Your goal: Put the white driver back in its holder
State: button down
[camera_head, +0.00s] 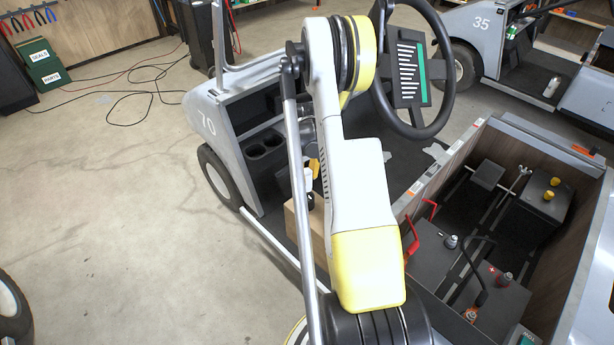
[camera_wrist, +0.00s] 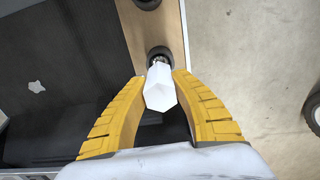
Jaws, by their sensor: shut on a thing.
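The white driver (camera_wrist: 161,88) has a faceted white handle and sits between the two yellow fingers of my gripper (camera_wrist: 160,82) in the wrist view. My gripper is shut on it. The driver's far end lines up with a dark round socket (camera_wrist: 159,52) in a wood-coloured block (camera_wrist: 171,22). I cannot tell whether its tip is inside the socket or above it. In the head view my arm hides most of this. A bit of yellow finger (camera_head: 314,165) and a white piece, probably the driver (camera_head: 308,180), show above a tan block (camera_head: 312,232).
A second dark round socket (camera_wrist: 147,3) is at the wrist view's top edge. The grey cart numbered 70 (camera_head: 205,118) surrounds the work area, with its steering wheel (camera_head: 443,65) close right of my arm. An open bay (camera_head: 450,285) with dark boxes lies at right. Floor at left is mostly clear.

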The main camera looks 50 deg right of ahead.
jog(key=shift+f, duration=0.1)
jog(key=c, duration=1.1)
grip_release()
jog(key=shift+o, duration=0.2)
notch_tip(320, 180, up, 12)
